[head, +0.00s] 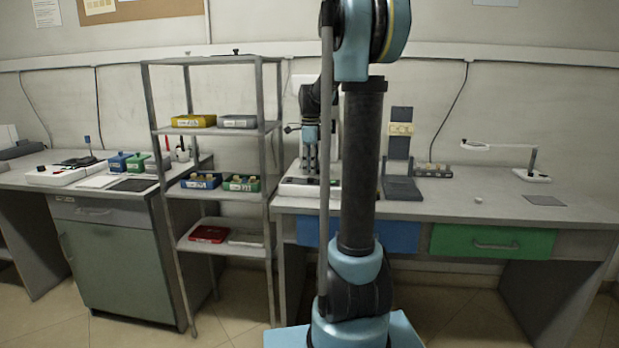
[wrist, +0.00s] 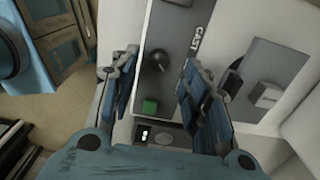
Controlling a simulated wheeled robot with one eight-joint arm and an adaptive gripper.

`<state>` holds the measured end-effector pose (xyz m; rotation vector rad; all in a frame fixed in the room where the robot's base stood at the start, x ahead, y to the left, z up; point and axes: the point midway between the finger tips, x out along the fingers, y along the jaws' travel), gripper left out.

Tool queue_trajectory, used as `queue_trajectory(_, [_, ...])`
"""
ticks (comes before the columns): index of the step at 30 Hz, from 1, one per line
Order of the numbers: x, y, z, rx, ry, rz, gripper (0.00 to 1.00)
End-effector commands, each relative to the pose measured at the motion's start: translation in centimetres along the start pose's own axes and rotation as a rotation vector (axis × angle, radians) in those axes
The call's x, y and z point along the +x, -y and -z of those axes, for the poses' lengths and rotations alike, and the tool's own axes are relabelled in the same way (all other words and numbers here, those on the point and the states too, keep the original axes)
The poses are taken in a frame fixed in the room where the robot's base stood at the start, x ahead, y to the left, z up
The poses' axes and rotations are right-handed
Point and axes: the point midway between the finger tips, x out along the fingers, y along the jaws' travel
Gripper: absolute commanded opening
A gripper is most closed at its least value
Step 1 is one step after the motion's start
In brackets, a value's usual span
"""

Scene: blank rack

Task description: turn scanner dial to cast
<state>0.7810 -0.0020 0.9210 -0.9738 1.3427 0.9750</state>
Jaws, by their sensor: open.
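The scanner (head: 296,188) stands on the right-hand bench in the head view, largely behind my arm. In the wrist view its grey panel (wrist: 170,25) carries a dark round dial (wrist: 158,61), a green square button (wrist: 150,106) and the printed word CAST. The word is to the right of the dial. I cannot tell clearly which way the dial points. My gripper (wrist: 158,82) is open and empty, its fingers to the left and right of the dial in the wrist view. Contact is not visible. In the head view my gripper (head: 309,150) is above the scanner.
A grey stand (head: 402,188) with a yellowish block is right of my arm. A white lamp-like arm (head: 500,146) stands farther right. A metal shelf (head: 214,131) with trays is to the left. The bench top between stand and lamp is mostly clear.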

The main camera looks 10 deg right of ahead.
Motion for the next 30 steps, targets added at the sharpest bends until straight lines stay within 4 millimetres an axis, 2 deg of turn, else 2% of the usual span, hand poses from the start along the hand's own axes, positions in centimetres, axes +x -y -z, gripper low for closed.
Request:
queue_trajectory(3, [1.7,0.0,0.0,0.000,0.000,0.000,0.43])
queue_trajectory(9, [3.2,0.0,0.0,0.000,0.000,0.000,0.43])
queue_trajectory(20, [3.6,0.0,0.0,0.000,0.000,0.000,0.43])
queue_trajectory(26, [3.5,0.0,0.0,0.000,0.000,0.000,0.00])
queue_trajectory(30, [3.5,0.0,0.0,0.000,0.000,0.001,0.00])
